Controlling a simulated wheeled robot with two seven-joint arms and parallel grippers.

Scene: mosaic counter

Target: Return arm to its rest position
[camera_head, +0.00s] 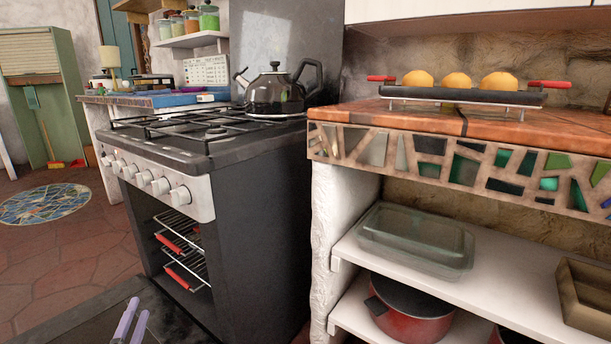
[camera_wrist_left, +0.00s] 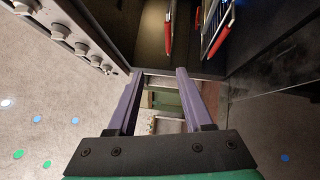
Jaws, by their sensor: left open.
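My left gripper (camera_head: 130,318) shows at the bottom left of the head view, with its two purple fingers low in front of the stove. It is open and nothing shows between the fingers. In the left wrist view my left gripper (camera_wrist_left: 159,75) points toward the open oven, its fingers apart and empty. The stove (camera_head: 255,215) has its oven front open, with wire racks (camera_head: 180,245) and red grips inside. The racks also show in the left wrist view (camera_wrist_left: 214,28). My right gripper is not in view.
A dark flat panel (camera_head: 75,318), seemingly the lowered oven door, lies below the gripper. A kettle (camera_head: 275,93) stands on the stove. A black tray (camera_head: 455,95) with three yellow buns sits on the mosaic counter. Below it, shelves hold a glass dish (camera_head: 415,240) and red pot (camera_head: 412,312).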

